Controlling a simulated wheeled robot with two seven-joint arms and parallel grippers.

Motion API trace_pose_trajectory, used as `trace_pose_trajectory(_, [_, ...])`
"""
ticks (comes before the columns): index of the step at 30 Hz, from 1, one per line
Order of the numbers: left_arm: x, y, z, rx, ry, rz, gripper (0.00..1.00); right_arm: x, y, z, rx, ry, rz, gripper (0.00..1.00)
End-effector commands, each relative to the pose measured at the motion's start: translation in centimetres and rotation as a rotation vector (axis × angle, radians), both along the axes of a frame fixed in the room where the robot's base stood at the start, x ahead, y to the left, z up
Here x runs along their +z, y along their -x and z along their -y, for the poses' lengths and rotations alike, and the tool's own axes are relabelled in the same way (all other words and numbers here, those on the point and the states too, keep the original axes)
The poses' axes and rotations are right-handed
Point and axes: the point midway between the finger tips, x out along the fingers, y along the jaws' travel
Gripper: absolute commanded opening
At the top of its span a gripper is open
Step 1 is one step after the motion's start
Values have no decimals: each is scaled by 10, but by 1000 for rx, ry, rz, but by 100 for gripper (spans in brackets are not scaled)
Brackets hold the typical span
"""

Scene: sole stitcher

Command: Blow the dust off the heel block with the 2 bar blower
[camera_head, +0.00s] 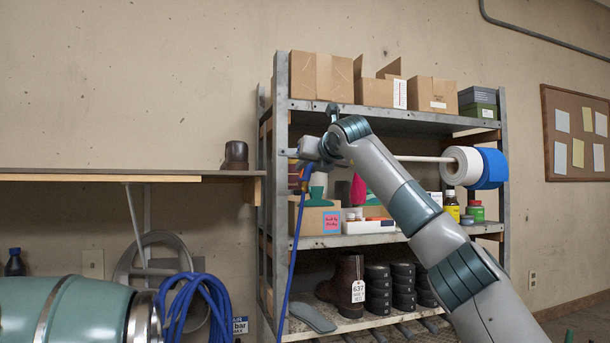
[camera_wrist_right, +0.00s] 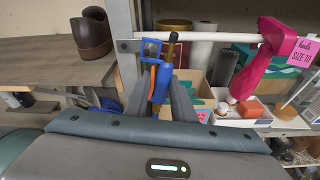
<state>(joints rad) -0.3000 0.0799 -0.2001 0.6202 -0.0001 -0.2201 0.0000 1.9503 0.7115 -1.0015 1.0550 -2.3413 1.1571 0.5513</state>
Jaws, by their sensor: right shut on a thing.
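No dust can be made out. My right gripper (camera_head: 304,167) is at the rack's left post, right of the block. In the right wrist view its fingers (camera_wrist_right: 162,92) are shut on a blue blower (camera_wrist_right: 161,82) with an orange part and a brass-coloured tip. A blue hose (camera_head: 290,265) hangs below the gripper. Whether the blower touches the blue-and-metal bracket (camera_wrist_right: 149,47) cannot be told. My left gripper is out of view.
The wooden shelf (camera_head: 100,178) is otherwise bare. The metal rack (camera_head: 281,100) holds boxes, jars and boots. A rail with white and blue rolls (camera_head: 463,166) runs behind my right arm. A coiled blue hose (camera_head: 210,300) hangs beside a partly hidden "bar" sign (camera_head: 241,325).

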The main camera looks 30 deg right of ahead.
Motion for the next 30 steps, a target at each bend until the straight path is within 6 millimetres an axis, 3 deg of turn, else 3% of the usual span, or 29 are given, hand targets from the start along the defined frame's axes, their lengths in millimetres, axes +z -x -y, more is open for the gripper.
trace_pose_trajectory(1, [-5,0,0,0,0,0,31,0,2,-7,12,-1,5,0])
trace_pose_trajectory(30, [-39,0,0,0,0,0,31,-1,40,-10,2,-1,1,0])
